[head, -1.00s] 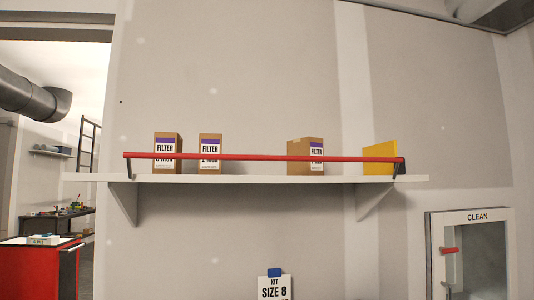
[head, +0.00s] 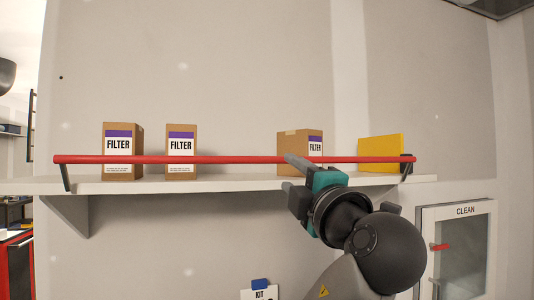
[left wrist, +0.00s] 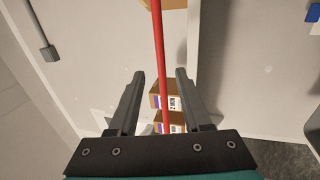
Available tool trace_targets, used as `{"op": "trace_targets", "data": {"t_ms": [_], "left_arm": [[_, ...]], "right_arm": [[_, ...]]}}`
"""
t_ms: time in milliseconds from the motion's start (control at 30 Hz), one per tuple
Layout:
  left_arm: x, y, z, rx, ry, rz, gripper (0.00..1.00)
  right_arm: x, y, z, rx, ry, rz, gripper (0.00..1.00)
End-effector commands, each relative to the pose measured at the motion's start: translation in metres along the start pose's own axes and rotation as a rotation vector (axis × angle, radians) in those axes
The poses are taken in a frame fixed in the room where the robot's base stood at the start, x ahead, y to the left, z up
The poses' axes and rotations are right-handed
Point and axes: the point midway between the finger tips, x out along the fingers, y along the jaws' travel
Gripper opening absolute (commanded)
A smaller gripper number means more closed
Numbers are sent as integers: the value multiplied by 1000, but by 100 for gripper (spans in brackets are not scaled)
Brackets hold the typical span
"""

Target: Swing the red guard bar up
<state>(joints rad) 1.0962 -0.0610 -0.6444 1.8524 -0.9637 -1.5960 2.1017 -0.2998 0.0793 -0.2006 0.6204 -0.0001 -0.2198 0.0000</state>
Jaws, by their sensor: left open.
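The red guard bar (head: 190,159) runs level across the front of the shelf (head: 245,183), on a short dark arm at each end. My left gripper (head: 286,171) is open and empty at the bar, right of its middle. Its upper finger overlaps the bar in the head view. In the left wrist view the bar (left wrist: 158,40) passes lengthwise between the two open fingers (left wrist: 160,74); I cannot tell whether either finger touches it. My right gripper is not in view.
Filter boxes stand behind the bar: one at left (head: 122,165), one beside it (head: 180,147), and one behind my gripper (head: 292,144). A yellow item (head: 380,148) stands at the right end. A cabinet marked CLEAN (head: 466,211) is at lower right.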

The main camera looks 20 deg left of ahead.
Motion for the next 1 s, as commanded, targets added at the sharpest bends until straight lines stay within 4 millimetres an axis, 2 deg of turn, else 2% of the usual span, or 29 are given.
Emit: {"op": "trace_targets", "data": {"t_ms": [33,300,500,700,1000], "left_arm": [[12,4,-1,4,5,2,49],[72,5,-2,7,6,1,49],[109,3,-2,7,5,-1,49],[126,2,0,4,1,0,49],[130,0,0,2,-1,-1,49]], "right_arm": [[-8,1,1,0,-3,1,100],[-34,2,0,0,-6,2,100],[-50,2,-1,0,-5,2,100],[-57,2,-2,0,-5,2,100],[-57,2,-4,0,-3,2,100]]}}
